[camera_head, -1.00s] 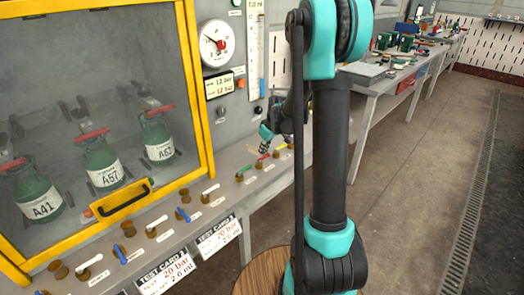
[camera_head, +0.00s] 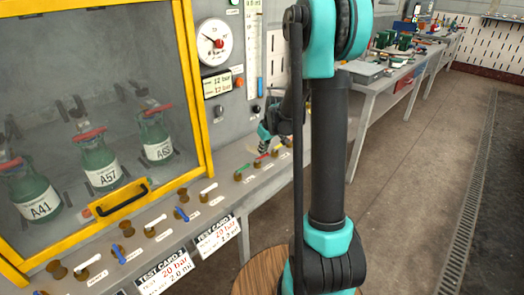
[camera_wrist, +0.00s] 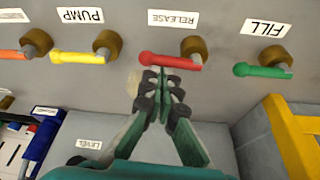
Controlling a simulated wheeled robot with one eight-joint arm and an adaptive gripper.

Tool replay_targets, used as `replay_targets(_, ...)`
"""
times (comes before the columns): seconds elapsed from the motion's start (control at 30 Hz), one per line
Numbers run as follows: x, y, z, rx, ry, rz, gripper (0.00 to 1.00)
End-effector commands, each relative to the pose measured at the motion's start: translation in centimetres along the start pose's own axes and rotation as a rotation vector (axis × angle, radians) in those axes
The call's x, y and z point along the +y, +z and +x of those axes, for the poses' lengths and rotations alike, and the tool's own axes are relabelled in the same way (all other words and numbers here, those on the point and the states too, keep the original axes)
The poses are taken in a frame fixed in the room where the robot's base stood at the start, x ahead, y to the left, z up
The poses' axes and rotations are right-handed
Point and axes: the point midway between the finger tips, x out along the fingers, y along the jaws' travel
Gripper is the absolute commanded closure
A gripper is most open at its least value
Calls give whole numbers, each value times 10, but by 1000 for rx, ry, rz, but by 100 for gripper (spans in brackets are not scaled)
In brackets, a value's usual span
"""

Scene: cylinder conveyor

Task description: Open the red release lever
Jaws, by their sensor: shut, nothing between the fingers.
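The red release lever (camera_wrist: 170,60) lies nearly level in the wrist view, its free end to the left and its brass pivot to the right, by the inverted RELEASE label (camera_wrist: 173,19). It is a small red bar on the bench panel in the head view (camera_head: 262,158). My gripper (camera_wrist: 166,76) is shut and empty. Its fingertips are just below the middle of the red lever in the wrist view; I cannot tell whether they touch it. In the head view, my gripper (camera_head: 265,142) is small, partly hidden behind my arm, and close above the levers.
The yellow PUMP lever (camera_wrist: 80,57) is left of the red lever and the green FILL lever (camera_wrist: 262,70) is right of it. A yellow-framed cabinet (camera_head: 200,90) holds green cylinders. A pressure gauge (camera_head: 215,43) is on the wall.

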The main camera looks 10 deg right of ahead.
Motion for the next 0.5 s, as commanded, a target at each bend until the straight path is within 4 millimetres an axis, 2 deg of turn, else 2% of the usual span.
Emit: replay_targets(0.5, 1, 16, -6, 0, 144, 387, 100)
